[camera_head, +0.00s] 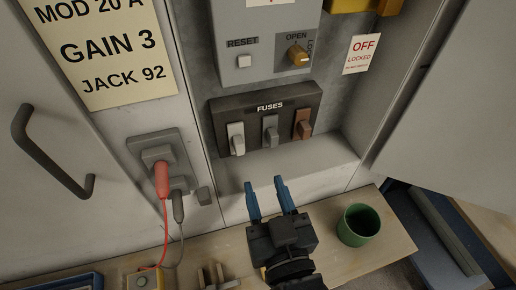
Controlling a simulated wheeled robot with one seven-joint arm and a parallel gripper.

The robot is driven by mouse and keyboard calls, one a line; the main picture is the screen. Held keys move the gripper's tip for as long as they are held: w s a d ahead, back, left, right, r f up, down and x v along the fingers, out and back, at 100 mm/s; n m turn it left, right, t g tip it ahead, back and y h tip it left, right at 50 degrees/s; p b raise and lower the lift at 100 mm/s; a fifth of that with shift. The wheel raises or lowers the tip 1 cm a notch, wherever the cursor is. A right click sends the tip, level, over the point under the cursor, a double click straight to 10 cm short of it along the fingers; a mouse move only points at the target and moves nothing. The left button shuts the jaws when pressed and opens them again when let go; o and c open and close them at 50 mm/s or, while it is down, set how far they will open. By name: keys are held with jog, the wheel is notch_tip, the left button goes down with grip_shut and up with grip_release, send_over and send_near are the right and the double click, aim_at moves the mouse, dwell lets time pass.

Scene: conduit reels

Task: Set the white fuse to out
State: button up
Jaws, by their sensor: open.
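The fuse block (218,117), a dark panel labelled FUSES, is mounted inside the open cabinet. The white fuse (236,139) is the leftmost of its three fuses. A grey fuse (270,131) sits in the middle and a brown fuse (303,124) at the right. All three are seated in the block. My gripper (266,184) has blue fingers and is open and empty. It is below the block in the picture, with its fingertips apart from the fuses. The fingertips point up toward the block.
Above the block is a grey panel with a RESET button (244,62) and an OPEN/LOCK knob (297,56). A red plug (161,174) with a cable hangs at left. A green cup (358,225) stands on the wooden bench (398,246). The cabinet door (445,120) is at right.

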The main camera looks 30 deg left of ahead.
aim_at(240, 148)
jog(key=shift+n+g+y, duration=0.3)
jog(key=shift+y, duration=0.1)
jog(key=x, duration=0.3)
jog(key=s+x, duration=0.1)
jog(key=x, duration=0.2)
jog(key=a+r+p+x, duration=0.1)
jog(key=x, duration=0.1)
jog(key=shift+w+a, duration=0.1)
jog(key=shift+a, duration=0.3)
jog(key=shift+w+a, duration=0.4)
jog(key=shift+a, duration=0.05)
jog(key=shift+c, duration=0.3)
grip_shut()
